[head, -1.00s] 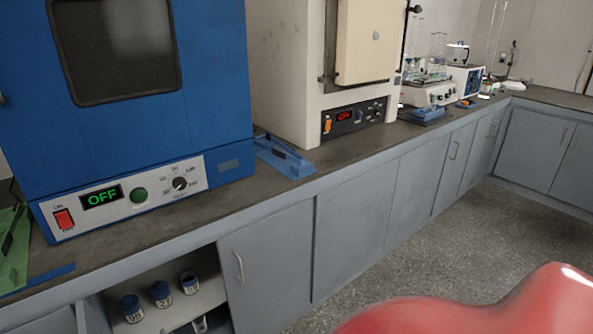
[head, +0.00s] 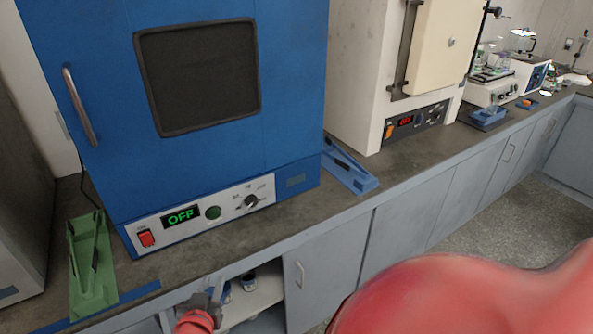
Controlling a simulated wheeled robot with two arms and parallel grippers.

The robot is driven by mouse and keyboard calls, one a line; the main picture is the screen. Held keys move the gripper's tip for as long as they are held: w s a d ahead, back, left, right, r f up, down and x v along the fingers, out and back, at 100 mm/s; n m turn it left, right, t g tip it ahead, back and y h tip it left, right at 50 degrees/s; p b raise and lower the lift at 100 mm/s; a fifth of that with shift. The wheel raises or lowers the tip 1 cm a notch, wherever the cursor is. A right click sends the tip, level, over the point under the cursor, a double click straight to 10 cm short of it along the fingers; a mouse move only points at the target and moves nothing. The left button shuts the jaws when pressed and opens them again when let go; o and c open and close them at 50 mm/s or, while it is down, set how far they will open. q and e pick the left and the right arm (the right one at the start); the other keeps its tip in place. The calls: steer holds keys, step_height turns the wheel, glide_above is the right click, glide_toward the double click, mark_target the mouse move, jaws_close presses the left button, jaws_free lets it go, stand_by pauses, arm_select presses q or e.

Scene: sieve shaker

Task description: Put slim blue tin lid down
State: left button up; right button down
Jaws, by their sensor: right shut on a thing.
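My right gripper (head: 207,302) is at the bottom of the head view, in front of the open cupboard below the counter. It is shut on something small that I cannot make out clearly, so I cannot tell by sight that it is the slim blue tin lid. I see no lid lying on the counter. Blue-topped containers (head: 249,281) stand on the cupboard shelf (head: 266,296), partly hidden by the gripper and the counter edge. My left gripper is out of view.
A blue oven (head: 209,184) reading OFF stands on the dark counter (head: 197,262). A green holder (head: 94,265) is left of it, a blue holder (head: 350,172) right of it, then a white furnace (head: 362,70). My red arm fills the lower right.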

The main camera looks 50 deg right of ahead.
mark_target(227, 238)
steer(key=shift+d, duration=0.1)
steer(key=w+d+b, duration=0.1)
steer(key=w+d, duration=0.2)
steer(key=shift+w+d, duration=0.1)
steer(key=shift+d, duration=0.3)
steer(key=w+d+p, duration=0.2)
steer(key=w+d, duration=0.5)
steer(key=shift+w, duration=0.2)
steer(key=shift+w+d+r+p, duration=0.15)
steer(key=shift+w+d+p, duration=0.45)
steer(key=shift+w+d, duration=0.3)
steer(key=shift+f, duration=1)
steer(key=shift+r, duration=0.1)
